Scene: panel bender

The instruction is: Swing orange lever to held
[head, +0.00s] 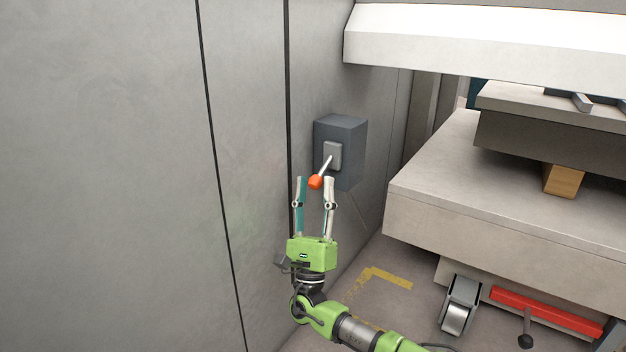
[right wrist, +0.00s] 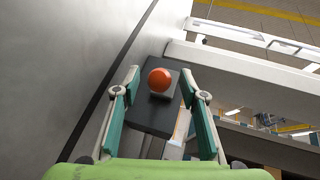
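The lever has an orange knob (head: 316,182) on a short pale rod (head: 325,164). The rod comes out of a light grey plate on a dark grey box (head: 349,130) fixed to the wall, and slants down to the left. My right gripper (head: 315,180) is open, its two fingers pointing up at the box with the knob at the gap between their tips. In the right wrist view the orange knob (right wrist: 160,80) shows between and beyond the open fingers (right wrist: 164,85). I see no contact between fingers and knob. My left gripper is not in view.
The grey wall panel (head: 120,170) runs close along the left. A white machine beam (head: 480,35) overhangs the upper right. A large grey bed (head: 460,215) stands on the right, with a red bar (head: 545,312) below it. Floor with yellow marking (head: 385,275) is open beneath.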

